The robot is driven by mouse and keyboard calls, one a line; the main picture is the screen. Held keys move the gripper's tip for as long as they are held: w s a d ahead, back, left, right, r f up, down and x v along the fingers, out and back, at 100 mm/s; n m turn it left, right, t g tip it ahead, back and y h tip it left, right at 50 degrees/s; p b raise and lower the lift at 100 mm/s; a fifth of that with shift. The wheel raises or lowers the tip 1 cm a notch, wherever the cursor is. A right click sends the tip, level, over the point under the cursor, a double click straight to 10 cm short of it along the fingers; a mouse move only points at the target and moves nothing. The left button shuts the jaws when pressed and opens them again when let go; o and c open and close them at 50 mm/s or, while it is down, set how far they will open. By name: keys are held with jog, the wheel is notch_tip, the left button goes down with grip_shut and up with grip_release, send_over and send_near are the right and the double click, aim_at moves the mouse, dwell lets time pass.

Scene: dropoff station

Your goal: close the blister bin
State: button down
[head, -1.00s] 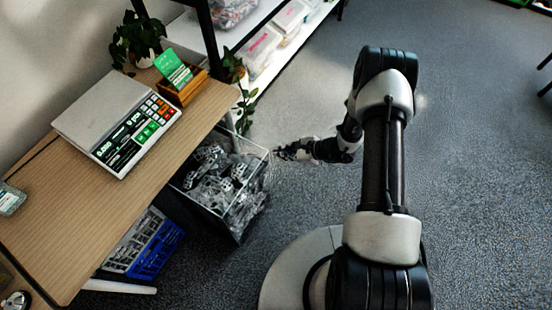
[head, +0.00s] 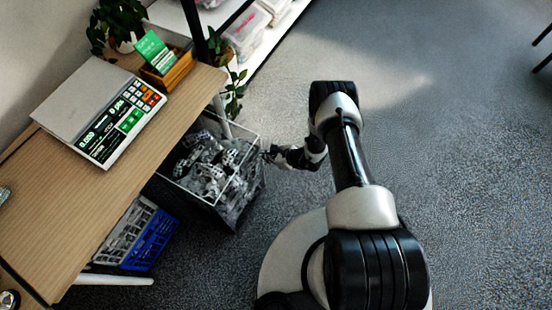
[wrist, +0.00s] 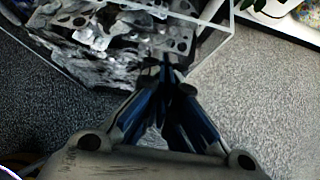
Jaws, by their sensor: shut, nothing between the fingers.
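The blister bin (head: 236,203) is a dark open-topped bin with a pale rim, pulled partly out from under the wooden table and filled with crumpled silvery blister packs (head: 206,170). Its near corner and clear rim also show at the top of the wrist view (wrist: 205,60). My gripper (head: 268,154) is at the bin's outer right side, just beside the rim. In the wrist view my gripper (wrist: 166,62) is shut and empty, its fingertips close to the bin's corner. I cannot tell whether they touch it.
The wooden table (head: 125,185) overhangs the bin's left part and carries a scale (head: 105,110) and a wooden card box (head: 168,72). A blue and white crate (head: 137,235) sits under the table. A plant (head: 236,92) hangs behind the bin. Grey floor is clear to the right.

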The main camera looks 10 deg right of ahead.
aim_at(252, 153)
jog(key=shift+w+a+r, duration=0.2)
jog(key=shift+w+a, duration=0.85)
jog(key=shift+a, duration=0.25)
jog(key=shift+w+b, duration=0.1)
jog(key=shift+b, duration=0.2)
